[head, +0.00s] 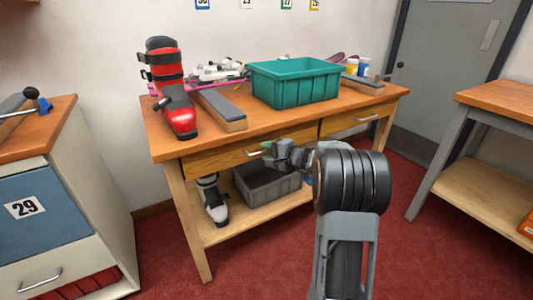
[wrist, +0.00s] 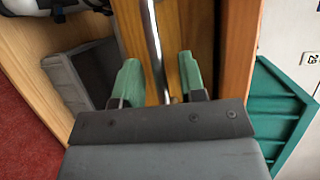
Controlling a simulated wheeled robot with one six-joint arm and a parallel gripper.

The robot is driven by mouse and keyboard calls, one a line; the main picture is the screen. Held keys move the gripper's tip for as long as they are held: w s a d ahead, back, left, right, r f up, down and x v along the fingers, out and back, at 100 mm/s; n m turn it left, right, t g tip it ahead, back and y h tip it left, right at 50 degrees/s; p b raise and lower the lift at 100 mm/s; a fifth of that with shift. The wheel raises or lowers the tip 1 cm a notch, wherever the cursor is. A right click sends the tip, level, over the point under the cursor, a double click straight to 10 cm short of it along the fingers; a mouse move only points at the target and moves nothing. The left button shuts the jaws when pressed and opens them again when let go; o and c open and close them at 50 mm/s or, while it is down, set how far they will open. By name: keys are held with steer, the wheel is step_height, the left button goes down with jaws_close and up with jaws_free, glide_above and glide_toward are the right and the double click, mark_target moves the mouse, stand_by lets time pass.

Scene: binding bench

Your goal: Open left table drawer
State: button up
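The wooden table (head: 270,124) has two drawers side by side under its top. The left drawer (head: 215,160) looks shut, with its front level with the table frame. Its metal bar handle (head: 253,153) is partly hidden behind my gripper (head: 268,152). In the wrist view, my gripper (wrist: 158,82) has its two green fingertips apart, one on each side of the handle bar (wrist: 153,40). There is a gap between the bar and each fingertip, so the gripper is open around the handle and not closed on it.
The right drawer (head: 350,119) looks shut. A red ski boot (head: 168,85), a grey-topped block (head: 222,110) and a teal crate (head: 295,82) stand on the table. A grey bin (head: 262,187) and a white boot (head: 213,200) are on the lower shelf. Red floor lies clear in front.

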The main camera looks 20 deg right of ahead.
steer(key=shift+w+a, duration=0.15)
steer(key=shift+w, duration=0.15)
jaws_close()
stand_by(0.3)
